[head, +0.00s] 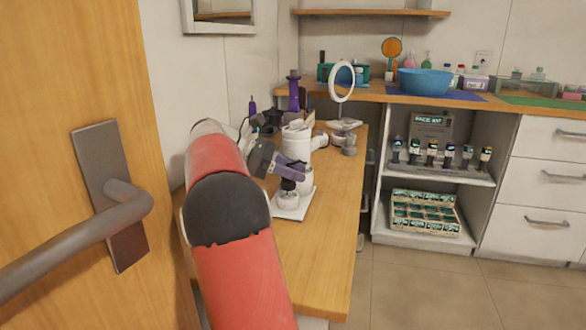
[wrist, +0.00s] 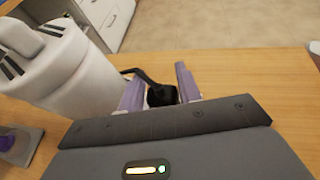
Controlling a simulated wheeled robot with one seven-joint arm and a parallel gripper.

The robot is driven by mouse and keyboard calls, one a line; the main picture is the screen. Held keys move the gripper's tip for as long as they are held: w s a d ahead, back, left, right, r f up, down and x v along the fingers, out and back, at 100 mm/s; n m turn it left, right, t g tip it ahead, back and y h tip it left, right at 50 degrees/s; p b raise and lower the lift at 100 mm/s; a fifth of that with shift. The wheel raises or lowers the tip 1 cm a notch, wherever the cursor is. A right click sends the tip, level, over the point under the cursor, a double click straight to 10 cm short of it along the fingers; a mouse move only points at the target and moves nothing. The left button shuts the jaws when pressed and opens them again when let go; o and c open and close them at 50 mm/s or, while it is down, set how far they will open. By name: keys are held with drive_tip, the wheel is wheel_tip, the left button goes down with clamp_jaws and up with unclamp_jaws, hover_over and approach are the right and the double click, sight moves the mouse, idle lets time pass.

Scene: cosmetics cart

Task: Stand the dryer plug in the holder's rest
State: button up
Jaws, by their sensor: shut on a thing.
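My gripper (head: 293,174) has purple fingers and reaches in from the left over the white holder. In the wrist view, my gripper (wrist: 160,88) is shut on the black dryer plug (wrist: 162,96), with a dark cord running off behind it to the left. In the head view the dryer plug (head: 288,184) shows small and dark just above a round white cup (head: 289,198), seemingly the holder's rest. I cannot tell whether the plug touches the cup. The white holder (head: 296,142) stands upright on a flat white base; its body also shows in the wrist view (wrist: 65,70).
The wooden counter (head: 325,240) is clear at front right. A round mirror (head: 341,82), a purple bottle (head: 294,92) and grey items (head: 348,145) stand behind the holder. A wooden door with a handle (head: 120,200) is close on the left. Shelves and drawers (head: 545,180) stand right.

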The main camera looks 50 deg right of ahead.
drive_tip(key=shift+f, duration=1.05)
drive_tip(key=o, duration=1.1)
drive_tip(key=shift+f, duration=0.1)
